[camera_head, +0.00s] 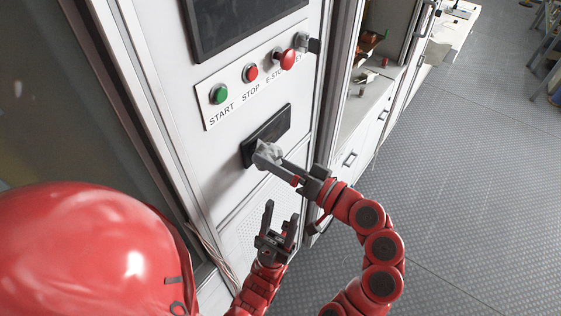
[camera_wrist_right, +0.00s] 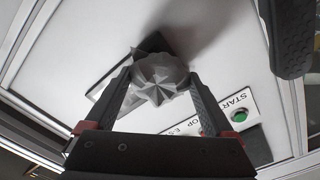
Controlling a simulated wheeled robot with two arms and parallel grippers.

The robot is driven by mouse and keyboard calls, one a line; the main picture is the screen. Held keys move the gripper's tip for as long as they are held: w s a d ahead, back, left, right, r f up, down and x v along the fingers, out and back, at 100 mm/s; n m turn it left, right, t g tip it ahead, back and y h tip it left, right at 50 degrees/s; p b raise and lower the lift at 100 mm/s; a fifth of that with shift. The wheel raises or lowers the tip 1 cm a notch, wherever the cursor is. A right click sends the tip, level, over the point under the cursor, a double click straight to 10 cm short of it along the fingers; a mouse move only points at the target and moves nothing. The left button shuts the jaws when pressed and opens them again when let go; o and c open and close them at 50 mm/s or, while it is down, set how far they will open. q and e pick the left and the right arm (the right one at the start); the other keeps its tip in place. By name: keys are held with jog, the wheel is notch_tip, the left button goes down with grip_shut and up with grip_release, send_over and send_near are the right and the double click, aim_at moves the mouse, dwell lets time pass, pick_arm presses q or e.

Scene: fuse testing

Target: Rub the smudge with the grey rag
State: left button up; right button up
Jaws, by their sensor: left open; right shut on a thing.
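The grey rag (camera_head: 268,153) is a crumpled bundle in the jaws of my right gripper (camera_head: 279,162). My right gripper is shut on it and holds it at the lower left part of a dark rectangular panel (camera_head: 271,130) on the cabinet front. In the right wrist view the rag (camera_wrist_right: 161,78) sits between both fingers and covers part of the dark panel (camera_wrist_right: 152,45). I cannot tell whether the rag touches the panel. No smudge can be made out. My left gripper (camera_head: 281,217) is open and empty, below the right one, in front of the perforated lower panel.
Above the dark panel are a green START button (camera_head: 219,94), a red STOP button (camera_head: 250,72), a protruding E-stop (camera_head: 286,58) and a key switch (camera_head: 307,42). A screen (camera_head: 240,25) is higher up.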

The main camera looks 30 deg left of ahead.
jog(key=shift+w+a, duration=0.15)
jog(key=shift+a, duration=0.85)
dwell(0.6)
